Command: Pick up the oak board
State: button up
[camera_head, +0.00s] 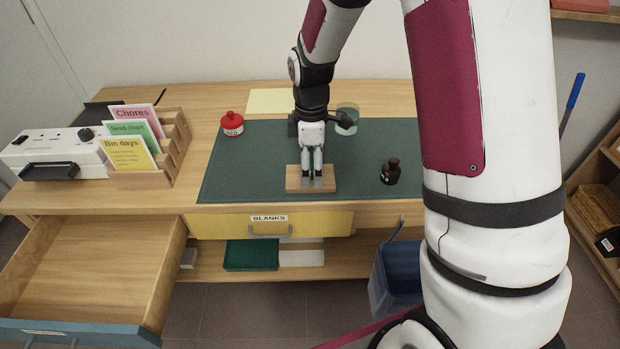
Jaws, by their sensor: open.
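The oak board (293,184) is a small, light-brown flat block on the green desk mat (245,165), near the mat's front edge. My gripper (312,182) points down over the board's middle, with its fingertips at or just above the board. The fingers hide part of the board. A thin pale upright piece shows at the fingertips; I cannot tell whether it is part of the board. Contact between fingers and board cannot be told from this view.
A red-lidded jar (232,124), a greenish glass (348,118) and a dark bottle (390,171) stand around the gripper. A card rack (172,150) is at left. An empty drawer (95,265) hangs open at front left. The mat left of the board is clear.

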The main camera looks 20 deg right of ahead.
notch_tip(320, 180, down, 3)
jog(key=shift+r, duration=0.1)
jog(key=c, duration=1.3)
jog(key=shift+w+r, duration=0.1)
